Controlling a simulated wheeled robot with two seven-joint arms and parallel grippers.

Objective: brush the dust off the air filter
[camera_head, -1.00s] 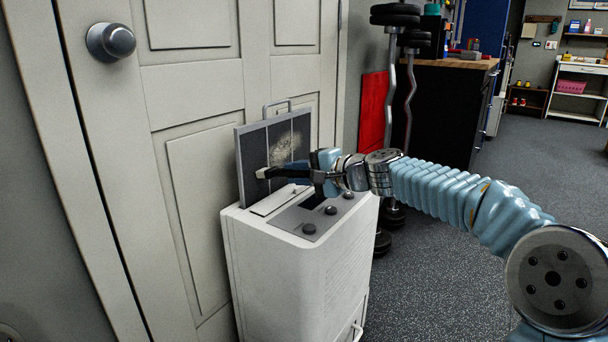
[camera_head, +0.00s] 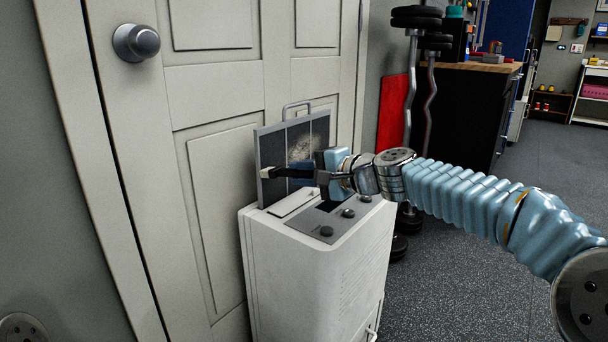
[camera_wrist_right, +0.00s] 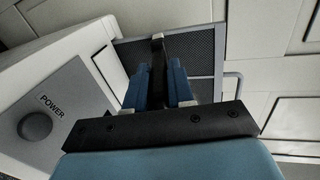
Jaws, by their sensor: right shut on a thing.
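The air filter (camera_head: 270,152), a dark mesh panel in a light frame with a wire handle on top, stands upright on the white appliance (camera_head: 315,270) by the door. A pale dust patch (camera_head: 306,144) shows on its right part; its lower edge is hidden by my gripper. My right gripper (camera_head: 303,172) is shut on a brush (camera_head: 280,173) with a dark handle and a pale tip, in front of the filter's lower half. Whether the tip touches the mesh I cannot tell. The wrist view shows the brush (camera_wrist_right: 158,52) between the blue fingers, over the mesh (camera_wrist_right: 200,52). My left gripper is out of view.
The panelled door (camera_head: 215,110) with a round knob (camera_head: 137,42) is close behind the filter. Several control knobs (camera_head: 348,213) are on the appliance's top. A weight rack (camera_head: 412,100) and a red panel (camera_head: 392,115) stand to the right. The floor (camera_head: 450,290) at right is clear.

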